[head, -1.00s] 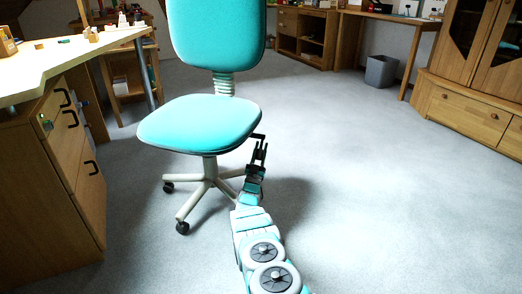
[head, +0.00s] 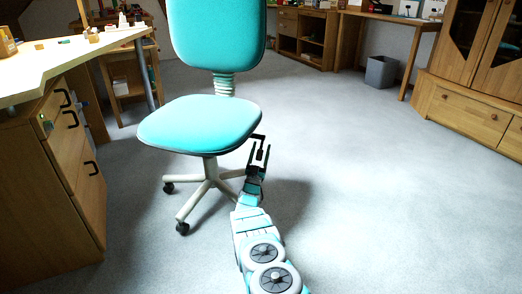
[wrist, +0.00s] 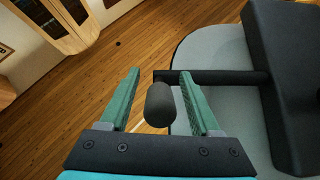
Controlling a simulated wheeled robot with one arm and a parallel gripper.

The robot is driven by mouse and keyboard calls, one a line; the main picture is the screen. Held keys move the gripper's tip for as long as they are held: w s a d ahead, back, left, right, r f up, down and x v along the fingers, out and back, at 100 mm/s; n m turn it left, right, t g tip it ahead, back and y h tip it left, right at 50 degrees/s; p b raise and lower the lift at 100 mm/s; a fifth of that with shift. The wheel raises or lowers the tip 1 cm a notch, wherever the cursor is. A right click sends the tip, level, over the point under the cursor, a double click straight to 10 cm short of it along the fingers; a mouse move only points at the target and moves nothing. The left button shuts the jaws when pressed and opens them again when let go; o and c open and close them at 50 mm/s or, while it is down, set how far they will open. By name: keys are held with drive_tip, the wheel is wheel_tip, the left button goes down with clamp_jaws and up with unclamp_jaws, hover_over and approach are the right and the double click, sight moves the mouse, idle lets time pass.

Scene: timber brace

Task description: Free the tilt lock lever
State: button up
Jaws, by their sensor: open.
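The tilt lock lever (head: 259,143) is a black rod with a knob that sticks out from under the right side of the teal office chair (head: 203,124). In the wrist view the lever's rod (wrist: 225,77) runs left from a black block (wrist: 295,85), and its dark knob (wrist: 160,104) hangs at the rod's left end. My gripper (head: 259,153) is open. In the wrist view its two green fingers (wrist: 158,74) stand on either side of the knob. The right fingertip is close to the rod; I cannot tell whether they touch.
A wooden desk with drawers (head: 75,165) stands at the left. A wooden cabinet (head: 468,112) and a grey bin (head: 381,72) are at the right and back. The chair's wheeled base (head: 208,186) is close to my arm. The grey floor (head: 385,190) on the right is clear.

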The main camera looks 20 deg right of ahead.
drive_tip(key=v, duration=0.7)
drive_tip(key=shift+s+a+f+p, duration=0.15)
drive_tip(key=shift+s+f+p, duration=0.05)
drive_tip(key=shift+p, duration=0.25)
